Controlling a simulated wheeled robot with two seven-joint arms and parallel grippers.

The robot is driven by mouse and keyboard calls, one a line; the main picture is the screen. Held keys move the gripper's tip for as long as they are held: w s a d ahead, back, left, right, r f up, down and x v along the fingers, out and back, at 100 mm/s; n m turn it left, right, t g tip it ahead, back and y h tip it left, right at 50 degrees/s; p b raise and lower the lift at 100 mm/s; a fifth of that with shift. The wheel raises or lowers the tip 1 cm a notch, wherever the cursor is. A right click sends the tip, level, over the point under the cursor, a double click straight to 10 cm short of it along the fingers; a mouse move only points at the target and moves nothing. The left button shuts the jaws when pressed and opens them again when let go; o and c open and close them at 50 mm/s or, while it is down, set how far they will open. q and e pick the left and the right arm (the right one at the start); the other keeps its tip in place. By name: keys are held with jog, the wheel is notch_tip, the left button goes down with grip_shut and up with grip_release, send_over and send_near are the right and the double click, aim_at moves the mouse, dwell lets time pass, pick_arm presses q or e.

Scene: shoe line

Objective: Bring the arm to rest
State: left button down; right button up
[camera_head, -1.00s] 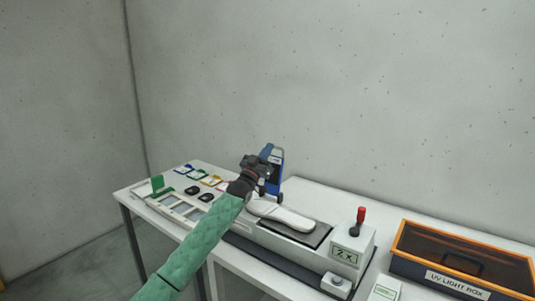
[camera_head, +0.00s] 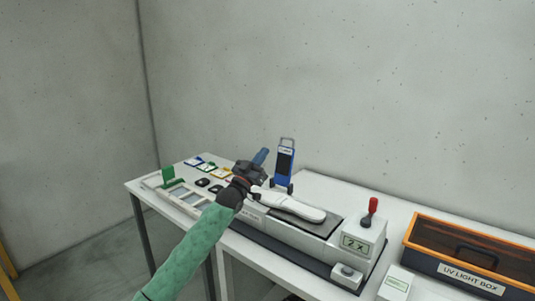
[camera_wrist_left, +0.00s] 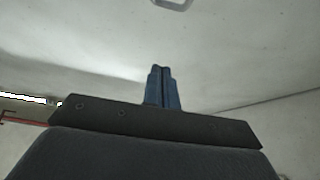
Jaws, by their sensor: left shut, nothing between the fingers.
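My left arm, in a green sleeve, comes in from the bottom left of the head view. Its left gripper (camera_head: 262,156) is over the bench, left of the blue upright device (camera_head: 284,164). In the left wrist view the two blue fingers of the left gripper (camera_wrist_left: 162,72) are pressed together with nothing between them. They point toward the pale wall. A white shoe sole (camera_head: 292,206) lies on the grey machine (camera_head: 285,229) on the bench, to the right of the gripper. My right gripper is in neither view.
A red-knobbed lever (camera_head: 372,206) stands on the machine's right end. An orange-rimmed UV light box (camera_head: 470,257) is at the far right. A white tray (camera_head: 180,198), coloured cards (camera_head: 208,168) and black pieces (camera_head: 203,183) lie at the left. The wall behind is bare.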

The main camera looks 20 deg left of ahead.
pick_arm(q)
jog(key=shift+s+a+f, duration=0.1)
jog(key=shift+s+f, duration=0.05)
jog(key=shift+s, duration=0.3)
notch_tip(320, 180, down, 5)
jog(key=w+g+y, duration=0.2)
jog(key=g, duration=0.1)
jog(key=s+d+f+g+y, duration=0.1)
jog(key=s+d+f+g, duration=0.4)
jog(key=s+f, duration=0.8)
jog(key=s+d+f+n+g+y, duration=0.1)
jog(key=s+d+f+g, duration=0.4)
jog(key=s+f, duration=0.9)
jog(key=s+d+f+g+y, duration=0.2)
jog(key=s+f, duration=1.2)
jog(key=s, duration=2.1)
jog(key=d+g, duration=0.3)
jog(key=g, duration=0.3)
jog(key=shift+s+n+y, duration=0.15)
jog(key=shift+n+y, duration=0.25)
